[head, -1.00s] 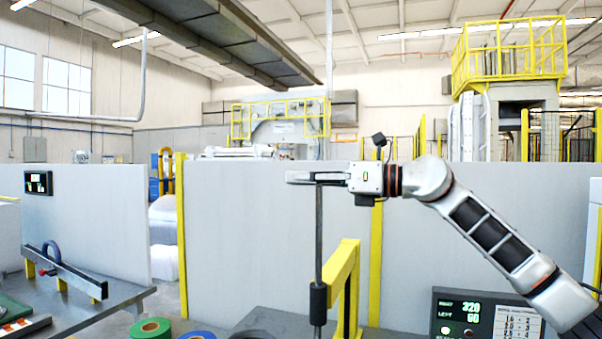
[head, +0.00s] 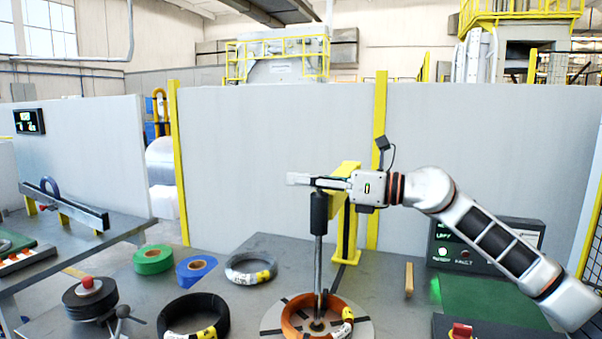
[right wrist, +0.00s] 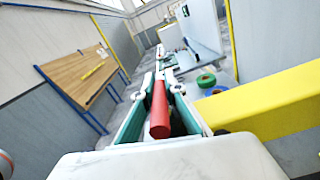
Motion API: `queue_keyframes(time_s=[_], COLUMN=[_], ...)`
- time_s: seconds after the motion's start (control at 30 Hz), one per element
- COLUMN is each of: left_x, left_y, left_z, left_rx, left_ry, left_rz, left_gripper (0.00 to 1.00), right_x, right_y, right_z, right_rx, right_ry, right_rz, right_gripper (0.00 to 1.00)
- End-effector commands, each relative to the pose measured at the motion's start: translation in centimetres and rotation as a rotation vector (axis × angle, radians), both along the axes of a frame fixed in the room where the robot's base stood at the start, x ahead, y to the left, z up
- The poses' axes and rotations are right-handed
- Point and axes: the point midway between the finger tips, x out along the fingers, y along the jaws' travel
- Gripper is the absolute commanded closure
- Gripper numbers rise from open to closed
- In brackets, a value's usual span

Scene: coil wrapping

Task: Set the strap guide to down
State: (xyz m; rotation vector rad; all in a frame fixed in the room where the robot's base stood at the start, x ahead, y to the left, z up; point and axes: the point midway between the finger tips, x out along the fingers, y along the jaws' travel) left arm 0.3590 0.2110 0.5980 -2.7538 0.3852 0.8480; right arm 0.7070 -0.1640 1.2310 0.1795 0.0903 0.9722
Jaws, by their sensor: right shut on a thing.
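The strap guide is a thin upright metal rod (head: 318,262) running through a dark sleeve (head: 319,212) on a yellow post (head: 346,215). Its lower end reaches into the middle of an orange coil (head: 292,318) lying on a round grey plate (head: 270,322). My right gripper (head: 305,180) is at the rod's top, just above the sleeve. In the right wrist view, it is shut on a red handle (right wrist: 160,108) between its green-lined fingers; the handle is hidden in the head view. My left gripper is not in view.
A grey coil (head: 250,269), a black coil (head: 193,315), green tape (head: 153,260) and blue tape (head: 196,270) lie left of the rod. A control box (head: 520,234) stands at right, partly behind my right arm. A small wooden block (head: 409,280) stands nearby.

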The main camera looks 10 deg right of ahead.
Motion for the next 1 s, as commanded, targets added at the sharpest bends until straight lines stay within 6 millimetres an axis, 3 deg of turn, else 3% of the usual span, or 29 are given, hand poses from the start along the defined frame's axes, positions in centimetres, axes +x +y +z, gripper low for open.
queue_keyframes(time_s=[0.27, 0.3, 0.37, 0.77, 1.0], left_x=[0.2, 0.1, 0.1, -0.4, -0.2], left_y=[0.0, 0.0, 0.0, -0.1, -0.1], left_z=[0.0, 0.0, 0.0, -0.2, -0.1], left_rx=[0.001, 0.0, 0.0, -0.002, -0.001], left_ry=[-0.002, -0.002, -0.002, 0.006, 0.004], left_rz=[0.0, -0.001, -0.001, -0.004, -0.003], left_gripper=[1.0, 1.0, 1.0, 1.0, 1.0], right_x=[0.0, 0.0, 0.0, -0.1, -2.0], right_y=[0.1, 0.1, 0.1, -0.2, -3.2], right_z=[-0.7, -0.7, -0.7, -0.5, -0.5], right_rx=[-0.005, -0.005, -0.005, -0.003, -0.004], right_ry=[0.01, 0.011, 0.011, 0.007, 0.008], right_rz=[0.003, 0.003, 0.003, 0.001, -0.003], right_gripper=[1.0, 0.86, 0.71, 0.71, 0.71])
